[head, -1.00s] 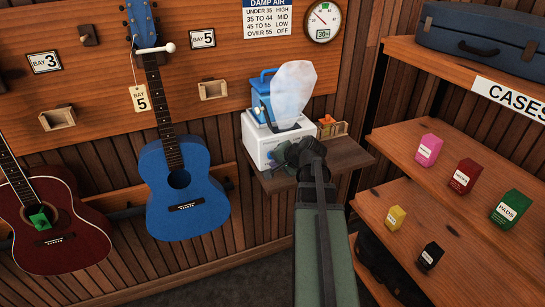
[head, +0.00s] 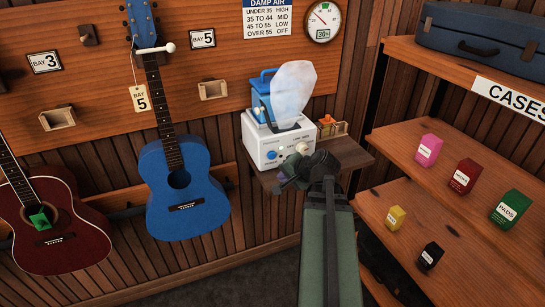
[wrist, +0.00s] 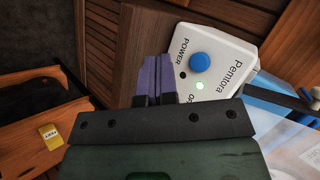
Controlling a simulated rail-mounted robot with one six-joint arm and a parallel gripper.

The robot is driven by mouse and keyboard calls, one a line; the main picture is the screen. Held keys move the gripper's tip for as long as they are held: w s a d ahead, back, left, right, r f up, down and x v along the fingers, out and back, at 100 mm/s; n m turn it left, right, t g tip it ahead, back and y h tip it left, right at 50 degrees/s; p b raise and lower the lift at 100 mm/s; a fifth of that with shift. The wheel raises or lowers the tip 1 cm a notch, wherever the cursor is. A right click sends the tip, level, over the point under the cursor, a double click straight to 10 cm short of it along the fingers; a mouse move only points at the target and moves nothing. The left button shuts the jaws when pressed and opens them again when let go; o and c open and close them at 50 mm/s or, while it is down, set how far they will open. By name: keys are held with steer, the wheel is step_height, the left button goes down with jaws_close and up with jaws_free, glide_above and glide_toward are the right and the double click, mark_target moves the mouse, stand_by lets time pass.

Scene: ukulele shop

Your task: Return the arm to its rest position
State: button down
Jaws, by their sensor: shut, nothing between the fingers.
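My arm (head: 327,235) reaches up from the bottom of the head view, its dark wrist end (head: 308,168) just in front of the small wall shelf.
A blue tank with a clear mist-like cover (head: 293,92) sits on the humidifier. A blue ukulele (head: 185,205) and a dark red one (head: 60,235) hang at left. Shelves with several small boxes (head: 462,177) and a blue case (head: 485,40) stand at right.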

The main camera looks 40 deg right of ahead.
steer(key=a+f+n+g, duration=0.1)
steer(key=a+n+g, duration=0.2)
steer(key=a, duration=0.7)
steer(key=s+a+f+n+g+p, duration=0.1)
steer(key=a+f+n+g, duration=0.1)
steer(key=a+n, duration=0.4)
steer(key=s+a+f+n+g+h, duration=0.1)
steer(key=a+n+g, duration=0.3)
steer(key=a, duration=1)
steer(key=shift+f+n+g, duration=0.3)
steer(key=shift+n+g, duration=0.1)
steer(key=shift+n, duration=0.2)
steer(key=shift+s, duration=0.1)
